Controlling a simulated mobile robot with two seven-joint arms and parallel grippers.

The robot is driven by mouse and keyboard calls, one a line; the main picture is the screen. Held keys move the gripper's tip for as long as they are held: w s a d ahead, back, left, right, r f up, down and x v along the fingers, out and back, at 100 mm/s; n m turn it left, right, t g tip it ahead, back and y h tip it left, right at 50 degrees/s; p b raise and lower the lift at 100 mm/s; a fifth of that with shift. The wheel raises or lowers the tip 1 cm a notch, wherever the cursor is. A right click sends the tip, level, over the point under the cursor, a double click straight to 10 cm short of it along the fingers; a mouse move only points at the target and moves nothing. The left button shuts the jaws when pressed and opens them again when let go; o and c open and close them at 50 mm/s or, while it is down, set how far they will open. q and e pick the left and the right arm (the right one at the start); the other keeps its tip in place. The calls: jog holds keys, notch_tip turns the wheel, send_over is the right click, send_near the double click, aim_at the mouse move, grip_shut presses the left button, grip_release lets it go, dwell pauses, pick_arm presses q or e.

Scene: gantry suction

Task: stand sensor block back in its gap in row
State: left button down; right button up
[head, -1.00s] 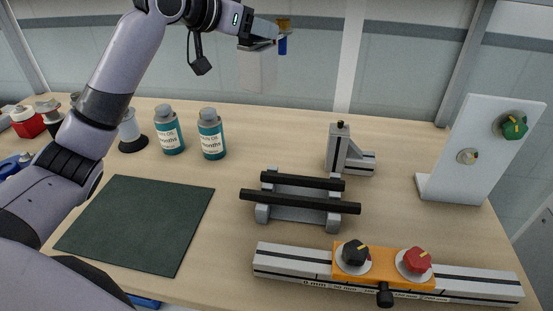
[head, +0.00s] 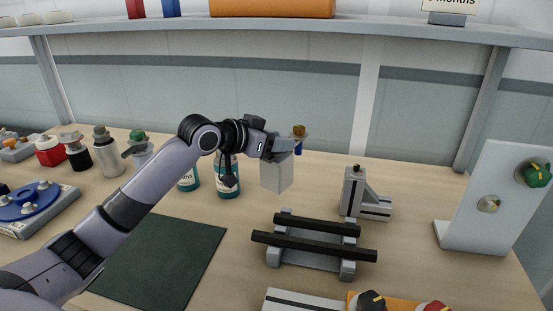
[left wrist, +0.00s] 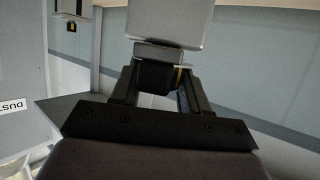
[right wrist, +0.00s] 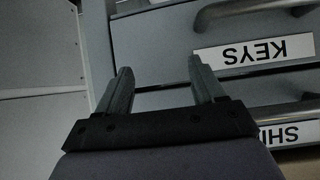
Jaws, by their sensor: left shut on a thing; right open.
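My left gripper (head: 285,146) is shut on a pale grey block (head: 277,174), taken to be the sensor block, which hangs below the fingers in the head view. The block fills the top of the left wrist view (left wrist: 168,22), with a dark neck between the fingers. A small piece with a brown top and blue lower part (head: 299,139) shows beside the fingertips. The block appears above the table near the bottles; its exact height is unclear. I cannot make out the gap. My right gripper (right wrist: 161,82) is open and empty before a drawer front.
Teal-labelled bottles (head: 228,184) stand behind the left arm. A black-barred rack (head: 315,245), an upright grey bracket (head: 360,195) and a white knob panel (head: 490,205) stand to the right. A dark mat (head: 165,260) lies front left. A shelf (head: 290,33) spans the back.

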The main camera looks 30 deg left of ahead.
aim_at(277, 158)
pick_arm(q)
jog(key=shift+f, duration=2.2)
jog(key=c, duration=0.5)
grip_release()
jog(key=shift+f, duration=0.15)
jog(key=shift+c, duration=0.2)
jog(key=b+v, duration=0.1)
jog(key=v, duration=1.1)
